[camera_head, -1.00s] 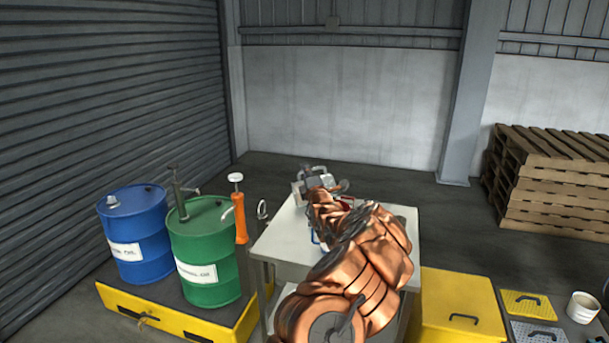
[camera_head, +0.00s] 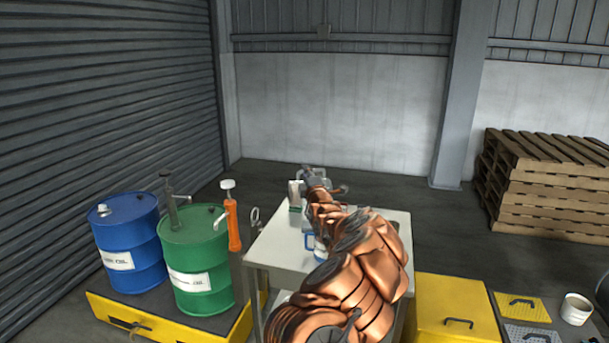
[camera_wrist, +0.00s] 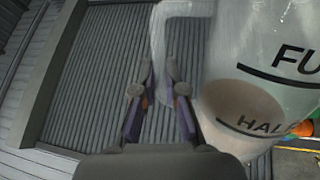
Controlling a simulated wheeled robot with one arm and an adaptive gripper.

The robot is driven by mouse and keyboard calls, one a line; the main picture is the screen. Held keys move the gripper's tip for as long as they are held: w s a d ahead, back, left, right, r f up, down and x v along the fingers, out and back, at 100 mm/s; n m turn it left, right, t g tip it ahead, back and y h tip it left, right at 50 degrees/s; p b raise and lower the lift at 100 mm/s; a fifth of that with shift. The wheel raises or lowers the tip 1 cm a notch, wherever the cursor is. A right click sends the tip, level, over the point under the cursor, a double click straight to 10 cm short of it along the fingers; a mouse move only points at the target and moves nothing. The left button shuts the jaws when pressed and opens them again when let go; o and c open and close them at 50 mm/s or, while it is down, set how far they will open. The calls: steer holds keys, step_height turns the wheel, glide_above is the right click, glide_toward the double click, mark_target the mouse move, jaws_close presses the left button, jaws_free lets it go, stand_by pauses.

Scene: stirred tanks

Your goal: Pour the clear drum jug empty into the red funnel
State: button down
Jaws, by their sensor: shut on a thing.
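The clear drum jug (camera_wrist: 262,60) fills the right of the wrist view, translucent with black FULL and HALF marks. A brownish level shows inside it near the HALF line. Its pale handle (camera_wrist: 158,45) lies between the fingers of my gripper (camera_wrist: 158,82), which is shut on it. In the head view my gripper (camera_head: 316,181) is above the far end of the table, small and partly hidden by my copper arm. I cannot make out the red funnel in either current view.
A pale table (camera_head: 273,248) stands under my arm. A blue-handled container (camera_head: 309,241) and a small white-and-green box (camera_head: 295,196) are on it. Left are a blue drum (camera_head: 128,235), a green drum (camera_head: 195,255) and an orange pump (camera_head: 232,222). A yellow cabinet (camera_head: 450,295) is at right.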

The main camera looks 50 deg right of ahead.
steer(key=shift+s+d+r+m+g+h, duration=0.2)
steer(key=shift+s+d+r+m, duration=0.4)
steer(key=shift+m, duration=0.25)
steer(key=shift+s+d+r+m+g+h, duration=0.1)
steer(key=shift+s+d+r+m+h, duration=0.1)
steer(key=shift+s+d+r+m, duration=0.45)
steer(key=shift+w+d+f+m, duration=0.1)
steer(key=shift+f+m, duration=0.05)
steer(key=shift+m, duration=0.25)
stand_by(1.5)
